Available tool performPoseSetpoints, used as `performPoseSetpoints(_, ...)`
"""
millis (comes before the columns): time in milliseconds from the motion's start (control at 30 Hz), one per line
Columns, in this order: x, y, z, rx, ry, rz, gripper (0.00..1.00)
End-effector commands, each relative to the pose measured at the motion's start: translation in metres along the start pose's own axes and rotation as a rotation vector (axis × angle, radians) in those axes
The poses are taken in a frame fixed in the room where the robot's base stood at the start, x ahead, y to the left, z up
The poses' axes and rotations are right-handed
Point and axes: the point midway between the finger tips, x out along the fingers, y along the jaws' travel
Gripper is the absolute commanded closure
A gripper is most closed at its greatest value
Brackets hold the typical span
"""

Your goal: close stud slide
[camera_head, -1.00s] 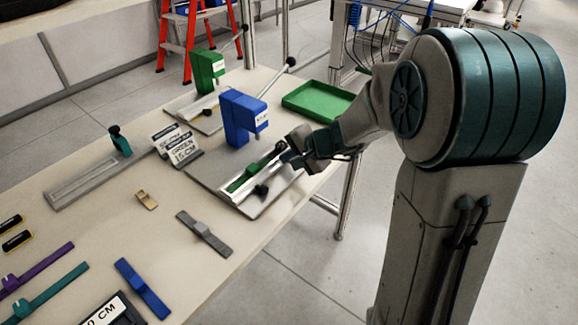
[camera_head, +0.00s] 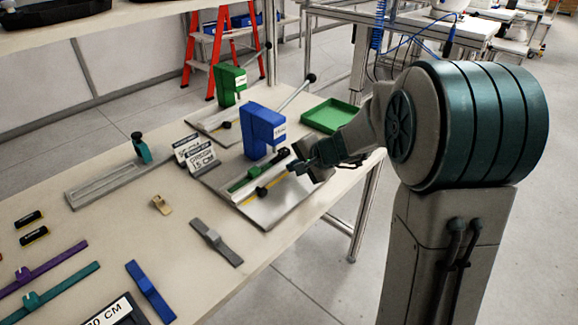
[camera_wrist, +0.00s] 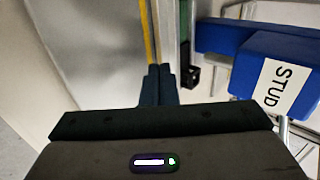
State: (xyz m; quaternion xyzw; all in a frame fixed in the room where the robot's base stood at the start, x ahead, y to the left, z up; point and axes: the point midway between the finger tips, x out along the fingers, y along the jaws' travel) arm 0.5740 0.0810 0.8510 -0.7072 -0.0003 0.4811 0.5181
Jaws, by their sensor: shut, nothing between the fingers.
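The stud station is a blue press (camera_head: 265,130); in the wrist view its label (camera_wrist: 282,85) reads STUD. At its foot a slide with a dark green strip (camera_head: 245,178) and a dark end piece (camera_head: 284,153) lies on a grey base plate (camera_head: 285,205). A yellow strip (camera_head: 275,181) and a black knob (camera_head: 262,191) are on the front side of the slide. My gripper (camera_head: 294,168) is shut and empty at the slide's right side. In the wrist view its fingertips (camera_wrist: 158,72) are beside the rail (camera_wrist: 166,30); contact is unclear.
A green press (camera_head: 229,86) with a lever stands behind, and a green tray (camera_head: 330,116) is at the table's far right. Label stands (camera_head: 197,152), a grey fixture (camera_head: 110,183), a grey strap (camera_head: 215,241) and a blue strap (camera_head: 150,291) lie to the left and front.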

Motion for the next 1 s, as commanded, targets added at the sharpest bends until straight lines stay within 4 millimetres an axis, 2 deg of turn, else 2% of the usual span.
performPoseSetpoints(67, -0.010, 0.012, -0.002, -0.001, 0.003, -0.004, 1.00)
performPoseSetpoints(100, -0.024, 0.008, -0.002, -0.002, 0.003, -0.005, 1.00)
performPoseSetpoints(200, -0.049, 0.006, -0.001, -0.005, 0.002, -0.004, 1.00)
performPoseSetpoints(400, -0.088, 0.007, 0.000, -0.004, -0.001, -0.003, 1.00)
performPoseSetpoints(600, -0.108, 0.008, 0.000, -0.003, -0.004, -0.001, 1.00)
performPoseSetpoints(767, -0.113, 0.007, 0.002, -0.009, -0.008, 0.003, 1.00)
performPoseSetpoints(867, -0.124, 0.004, 0.015, -0.053, -0.024, 0.031, 1.00)
performPoseSetpoints(1000, -0.159, 0.001, 0.054, -0.201, -0.073, 0.133, 1.00)
